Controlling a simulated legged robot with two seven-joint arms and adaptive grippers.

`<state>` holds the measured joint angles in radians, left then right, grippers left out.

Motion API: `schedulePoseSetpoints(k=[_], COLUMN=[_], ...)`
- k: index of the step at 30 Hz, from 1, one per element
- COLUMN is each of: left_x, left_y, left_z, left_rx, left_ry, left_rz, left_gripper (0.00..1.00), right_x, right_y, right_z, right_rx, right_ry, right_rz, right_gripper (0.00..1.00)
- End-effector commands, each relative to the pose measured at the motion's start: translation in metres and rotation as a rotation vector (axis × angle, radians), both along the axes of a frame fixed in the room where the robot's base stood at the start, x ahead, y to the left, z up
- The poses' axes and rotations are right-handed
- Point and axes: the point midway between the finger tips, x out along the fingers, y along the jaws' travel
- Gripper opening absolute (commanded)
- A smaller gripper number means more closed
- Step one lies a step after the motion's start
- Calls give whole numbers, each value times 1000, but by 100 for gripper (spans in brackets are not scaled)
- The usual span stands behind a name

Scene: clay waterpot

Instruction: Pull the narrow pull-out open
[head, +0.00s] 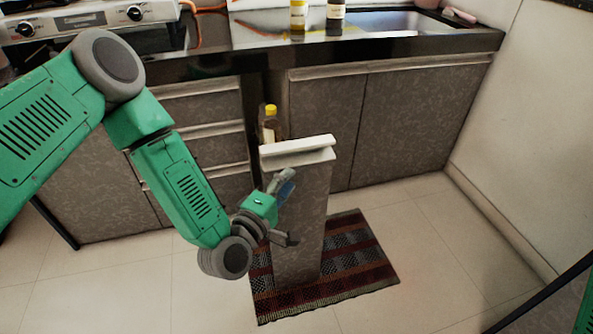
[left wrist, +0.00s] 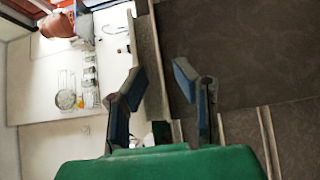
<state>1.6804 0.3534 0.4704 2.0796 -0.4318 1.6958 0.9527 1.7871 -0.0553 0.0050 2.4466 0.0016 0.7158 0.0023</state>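The narrow pull-out (head: 302,215) stands out from the cabinet row, with a pale handle ledge (head: 298,150) along the top of its speckled grey-brown front. A bottle with a yellow cap (head: 270,123) shows just behind that front, so the pull-out is open by a clear distance. My left gripper (head: 287,212) is beside the front panel, below the ledge. In the left wrist view its two fingers (left wrist: 160,98) are spread with a gap between them. A pale strip (left wrist: 152,70) shows beyond the gap; contact cannot be told. My right gripper is out of view.
A striped rug (head: 350,262) lies under the pull-out on the tiled floor. Closed cabinet doors (head: 410,125) are at the right, drawers (head: 205,147) at the left. Two bottles (head: 317,15) stand on the counter by the sink. Floor at the right is clear.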

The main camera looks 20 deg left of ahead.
Motion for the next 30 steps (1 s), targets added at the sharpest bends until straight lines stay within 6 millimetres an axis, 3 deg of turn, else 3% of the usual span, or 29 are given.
schedulePoseSetpoints(k=[6, 11, 30], left_x=[-44, -62, -68], left_y=[6, 9, 7], left_z=[-1, -1, -2], left_rx=[1, 1, 22], left_ry=[5, 3, 16], left_rz=[-3, -4, -16], left_gripper=[25, 25, 25], right_x=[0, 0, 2], right_y=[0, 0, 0], right_z=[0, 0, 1], right_rx=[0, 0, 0], right_ry=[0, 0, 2], right_rz=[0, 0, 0], right_gripper=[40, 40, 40])
